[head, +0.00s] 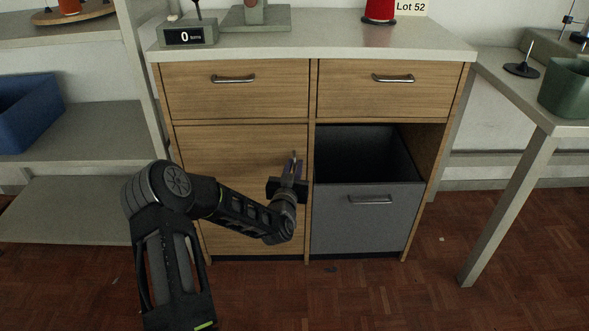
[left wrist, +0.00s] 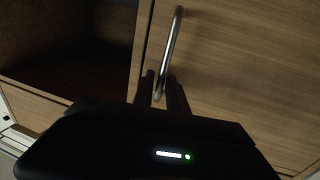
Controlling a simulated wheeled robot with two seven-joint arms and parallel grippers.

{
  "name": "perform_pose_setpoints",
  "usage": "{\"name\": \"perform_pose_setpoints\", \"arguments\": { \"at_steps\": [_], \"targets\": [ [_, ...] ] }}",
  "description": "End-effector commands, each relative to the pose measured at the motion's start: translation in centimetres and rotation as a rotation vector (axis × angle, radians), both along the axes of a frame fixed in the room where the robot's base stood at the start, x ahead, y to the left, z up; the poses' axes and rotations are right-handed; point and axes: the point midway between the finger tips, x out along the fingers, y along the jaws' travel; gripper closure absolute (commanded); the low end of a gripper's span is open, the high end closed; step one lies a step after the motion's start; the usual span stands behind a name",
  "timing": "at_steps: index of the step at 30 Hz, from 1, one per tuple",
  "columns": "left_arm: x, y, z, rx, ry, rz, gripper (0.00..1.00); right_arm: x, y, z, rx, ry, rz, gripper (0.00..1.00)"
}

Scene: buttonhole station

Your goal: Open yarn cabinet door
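The wooden cabinet door (head: 225,165) is at the lower left of the cabinet in the head view and looks flush with its front. Its metal bar handle (left wrist: 176,35) stands upright near the door's edge in the left wrist view; in the head view it is mostly hidden by my gripper. My left gripper (head: 294,165) is at the handle, in front of the door's right edge. In the left wrist view its two dark fingers (left wrist: 163,88) lie on either side of the handle's lower part. Whether they press on it cannot be told. My right gripper is out of view.
Right of the door, a grey bin front (head: 365,220) sits under a dark opening. Two closed drawers (head: 240,100) are above. A side table (head: 545,105) stands at right. Shelves with a blue bin (head: 30,115) stand at left. The floor before the cabinet is mostly clear.

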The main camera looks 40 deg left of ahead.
Motion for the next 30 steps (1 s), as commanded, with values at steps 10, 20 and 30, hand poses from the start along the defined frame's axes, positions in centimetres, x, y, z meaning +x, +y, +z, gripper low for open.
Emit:
{"name": "perform_pose_setpoints", "arguments": {
  "at_steps": [10, 20, 30],
  "targets": [
    [0.24, 0.08, 0.03, 0.0, 0.001, -0.001, 0.86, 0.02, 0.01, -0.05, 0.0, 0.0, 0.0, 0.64],
    [0.22, 0.09, 0.03, 0.0, 0.0, -0.001, 1.0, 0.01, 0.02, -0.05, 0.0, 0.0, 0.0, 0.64],
    [0.22, 0.09, 0.04, 0.0, 0.0, -0.001, 1.0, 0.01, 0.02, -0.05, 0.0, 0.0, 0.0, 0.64]
  ]
}}
